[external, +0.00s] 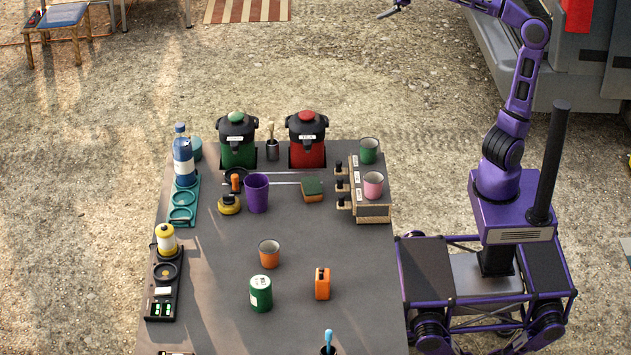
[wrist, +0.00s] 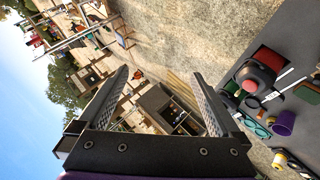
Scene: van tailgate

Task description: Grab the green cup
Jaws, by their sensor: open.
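The green cup (external: 369,150) stands upright at the back of the wooden rack at the table's far right corner, behind a pink cup (external: 373,184). My gripper (wrist: 161,76) is open, with nothing between its fingers in the wrist view. I cannot make out the green cup in the wrist view.
Green (external: 238,146) and red (external: 306,141) dispensers stand at the table's back edge. A purple cup (external: 256,193), an orange cup (external: 269,254), a green canister (external: 261,293) and a blue bottle (external: 183,160) stand left of the rack.

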